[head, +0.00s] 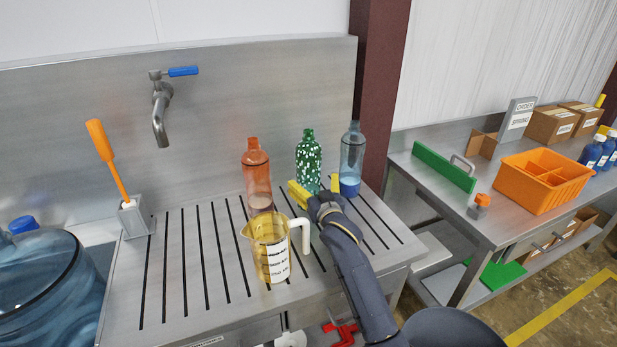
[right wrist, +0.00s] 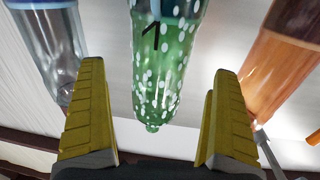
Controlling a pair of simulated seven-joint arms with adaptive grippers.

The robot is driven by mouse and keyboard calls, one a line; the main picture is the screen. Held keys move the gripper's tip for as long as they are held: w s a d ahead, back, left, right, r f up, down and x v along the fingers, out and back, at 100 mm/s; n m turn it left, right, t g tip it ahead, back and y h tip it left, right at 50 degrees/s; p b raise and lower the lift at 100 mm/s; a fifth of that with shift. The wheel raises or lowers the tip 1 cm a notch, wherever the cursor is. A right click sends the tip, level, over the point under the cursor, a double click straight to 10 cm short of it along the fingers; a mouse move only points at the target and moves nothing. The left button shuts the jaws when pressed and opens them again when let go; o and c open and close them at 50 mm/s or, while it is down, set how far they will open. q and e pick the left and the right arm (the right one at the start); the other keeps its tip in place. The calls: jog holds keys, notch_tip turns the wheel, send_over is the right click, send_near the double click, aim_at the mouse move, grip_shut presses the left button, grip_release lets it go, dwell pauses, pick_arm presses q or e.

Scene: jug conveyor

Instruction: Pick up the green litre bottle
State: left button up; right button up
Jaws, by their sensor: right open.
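The green bottle (head: 308,160) with white spots stands upright on the slotted steel drainboard, between an orange bottle (head: 257,175) and a clear bottle with blue at its base (head: 352,160). My right gripper (head: 316,189) is open at the near side of the green bottle, low down, its yellow fingers apart. In the right wrist view, which looks upside down, the green bottle (right wrist: 165,60) shows between the two spread fingers (right wrist: 158,76), with a gap on each side. I cannot tell how far it reaches between them. My left gripper is not in view.
A yellowish measuring jug (head: 268,250) with a white handle stands on the drainboard (head: 195,290), left of my right forearm. A tap (head: 161,110) is on the back wall. An orange-handled brush (head: 108,160) stands at left. A bench with an orange crate (head: 520,195) is at right.

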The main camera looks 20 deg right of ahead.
jog(key=shift+w, duration=2.3)
jog(key=shift+r, duration=0.1)
jog(key=shift+c, duration=0.5)
jog(key=c, duration=1.5)
